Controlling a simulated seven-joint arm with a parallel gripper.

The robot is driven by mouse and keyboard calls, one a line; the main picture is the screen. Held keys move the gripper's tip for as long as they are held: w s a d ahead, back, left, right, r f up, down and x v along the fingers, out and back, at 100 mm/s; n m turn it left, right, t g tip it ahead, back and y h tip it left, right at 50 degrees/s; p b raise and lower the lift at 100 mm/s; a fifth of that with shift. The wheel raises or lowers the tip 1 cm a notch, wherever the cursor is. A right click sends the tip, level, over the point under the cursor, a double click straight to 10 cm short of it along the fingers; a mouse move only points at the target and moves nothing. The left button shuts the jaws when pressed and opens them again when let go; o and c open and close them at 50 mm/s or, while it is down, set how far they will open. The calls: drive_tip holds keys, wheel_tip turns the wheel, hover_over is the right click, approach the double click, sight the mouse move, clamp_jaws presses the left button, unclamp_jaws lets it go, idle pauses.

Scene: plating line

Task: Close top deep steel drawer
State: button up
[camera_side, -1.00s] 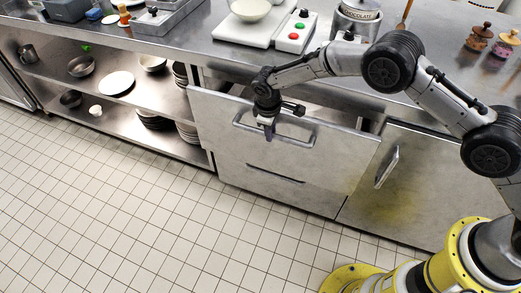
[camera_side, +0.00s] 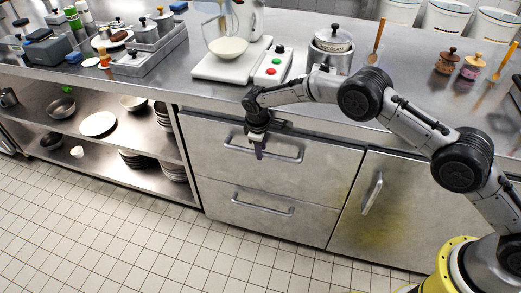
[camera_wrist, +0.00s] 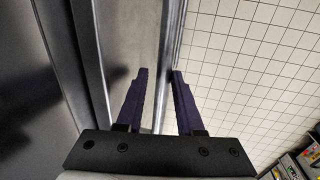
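The top deep steel drawer (camera_side: 315,165) is in the side view, below the counter. Its front looks flush, or nearly so, with the cabinet, and no inside shows. Its bar handle (camera_side: 236,148) runs across the upper part of the front. My gripper (camera_side: 259,153) points down at this handle, left of the drawer's middle. In the wrist view my gripper (camera_wrist: 160,72) has two dark purple fingers standing apart. A metal bar, seemingly the handle, shows between them. I cannot tell whether a finger touches it.
The lower drawer (camera_side: 225,191) is shut, with its own handle. A cabinet door (camera_side: 390,205) is to the right and open shelves with dishes (camera_side: 98,124) are to the left. The counter (camera_side: 210,90) overhangs above.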

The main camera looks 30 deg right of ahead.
drive_tip(key=o, duration=0.3)
drive_tip(key=shift+w+d+r, duration=0.1)
drive_tip(key=shift+w, duration=0.05)
drive_tip(key=r, duration=0.4)
drive_tip(key=s+a+r, duration=0.1)
drive_tip(key=r, duration=0.4)
drive_tip(key=s+a+r, duration=0.1)
drive_tip(key=r, duration=0.3)
drive_tip(key=shift+s+r, duration=0.1)
drive_tip(key=shift+r, duration=0.15)
